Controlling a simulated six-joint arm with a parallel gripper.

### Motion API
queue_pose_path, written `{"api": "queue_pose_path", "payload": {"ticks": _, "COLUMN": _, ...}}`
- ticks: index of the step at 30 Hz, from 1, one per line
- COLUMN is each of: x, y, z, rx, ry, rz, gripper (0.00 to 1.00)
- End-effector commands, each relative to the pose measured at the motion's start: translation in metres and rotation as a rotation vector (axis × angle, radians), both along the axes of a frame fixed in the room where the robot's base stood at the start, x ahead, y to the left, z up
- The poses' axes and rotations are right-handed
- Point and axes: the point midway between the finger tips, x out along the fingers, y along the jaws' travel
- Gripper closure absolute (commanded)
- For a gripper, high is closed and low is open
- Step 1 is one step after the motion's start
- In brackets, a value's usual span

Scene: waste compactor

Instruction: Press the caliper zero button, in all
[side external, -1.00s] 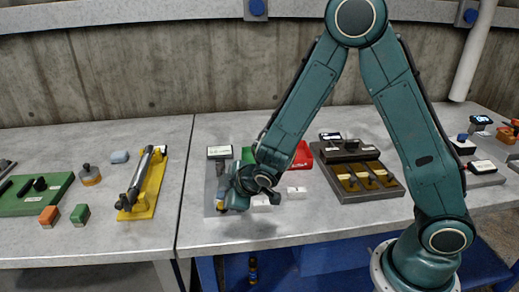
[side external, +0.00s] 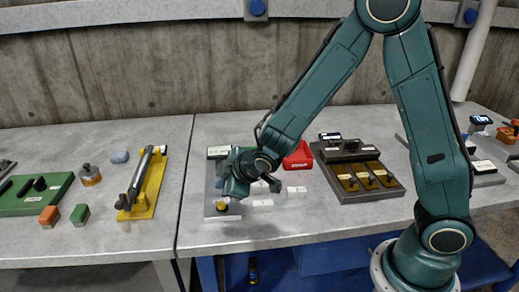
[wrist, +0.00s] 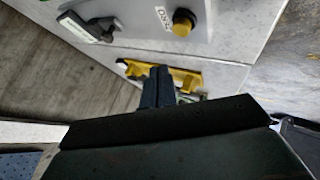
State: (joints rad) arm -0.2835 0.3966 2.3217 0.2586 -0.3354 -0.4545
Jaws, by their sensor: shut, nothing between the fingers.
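The caliper station is a grey plate (side external: 212,212) near the left edge of the middle bench. A yellow button (side external: 222,206) stands at the plate's front end; it also shows in the wrist view (wrist: 183,22), beside a white label (wrist: 162,17). A dark device with a pale display (side external: 218,152) is at the plate's far end. My gripper (side external: 229,192) is shut and empty, just behind the button in the side view and apart from it. In the wrist view its dark fingers (wrist: 155,88) show below the button. The plate's middle is partly hidden by my gripper.
Small white blocks (side external: 297,192) and a red tray (side external: 299,156) lie to the right. A dark case with yellow compartments (side external: 362,178) stands farther right. A yellow fixture (side external: 150,185) is on the left bench, across a narrow gap. The bench front is clear.

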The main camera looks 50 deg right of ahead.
Motion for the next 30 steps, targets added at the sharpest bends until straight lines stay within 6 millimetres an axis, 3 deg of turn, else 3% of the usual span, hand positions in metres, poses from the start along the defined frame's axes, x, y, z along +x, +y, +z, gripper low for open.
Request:
{"api": "queue_pose_path", "payload": {"ticks": 7, "x": 0.0, "y": 0.0, "z": 0.014, "rx": 0.001, "ry": -0.002, "rz": 0.0, "gripper": 1.0}}
{"api": "queue_pose_path", "payload": {"ticks": 30, "x": -0.001, "y": -0.001, "z": 0.017, "rx": 0.005, "ry": 0.002, "rz": -0.006, "gripper": 1.0}}
